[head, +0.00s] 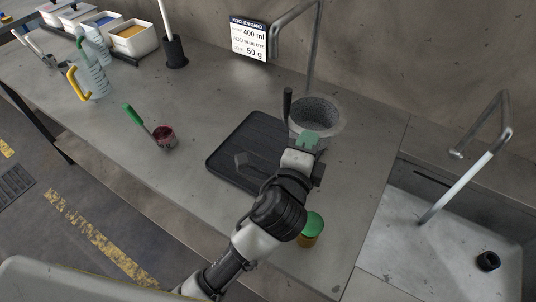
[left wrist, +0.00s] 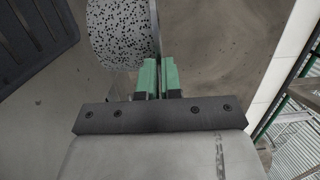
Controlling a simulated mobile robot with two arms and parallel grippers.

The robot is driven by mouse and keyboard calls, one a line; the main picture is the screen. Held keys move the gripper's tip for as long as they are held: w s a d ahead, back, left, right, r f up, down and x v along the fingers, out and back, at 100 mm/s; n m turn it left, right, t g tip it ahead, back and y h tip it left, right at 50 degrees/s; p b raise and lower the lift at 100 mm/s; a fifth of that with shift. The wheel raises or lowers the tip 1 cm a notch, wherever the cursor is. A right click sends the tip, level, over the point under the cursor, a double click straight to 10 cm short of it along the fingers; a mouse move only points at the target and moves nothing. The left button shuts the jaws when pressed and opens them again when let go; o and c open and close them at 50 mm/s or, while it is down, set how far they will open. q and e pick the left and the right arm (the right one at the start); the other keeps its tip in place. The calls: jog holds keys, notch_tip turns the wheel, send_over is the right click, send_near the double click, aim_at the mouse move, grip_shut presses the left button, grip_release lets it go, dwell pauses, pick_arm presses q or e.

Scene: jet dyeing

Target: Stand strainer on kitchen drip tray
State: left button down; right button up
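The strainer (head: 326,116) is a grey speckled bowl with a dark upright handle, at the back right of the drip tray in the head view. The left wrist view shows its perforated wall (left wrist: 118,32). The black drip tray (head: 228,158) lies flat on the counter, partly hidden by my left arm; its edge shows in the left wrist view (left wrist: 30,45). My left gripper (head: 318,140) is at the strainer's near rim. Its green fingers (left wrist: 159,75) are close together with the rim between them. I cannot tell whether the strainer is lifted. My right gripper is out of view.
A sink (head: 440,245) with a tap is at the right. A green-lidded jar (head: 312,228) stands near the front edge beside my arm. A bent metal pipe (head: 313,50) rises behind the strainer.

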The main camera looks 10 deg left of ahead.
pick_arm(q)
jog(key=shift+w+a+f, duration=0.35)
jog(key=shift+a+f, duration=1.4)
jog(key=shift+f, duration=0.05)
jog(key=shift+w+a+f, duration=0.3)
jog(key=shift+a+f, duration=1.45)
jog(key=shift+a, duration=0.05)
jog(key=shift+w+a+f, duration=0.35)
jog(key=shift+a+f, duration=1.4)
jog(key=shift+f, duration=0.05)
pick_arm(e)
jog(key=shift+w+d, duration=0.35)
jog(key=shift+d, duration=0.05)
pick_arm(q)
jog(key=shift+f, duration=0.1)
jog(key=c, duration=1.3)
grip_release()
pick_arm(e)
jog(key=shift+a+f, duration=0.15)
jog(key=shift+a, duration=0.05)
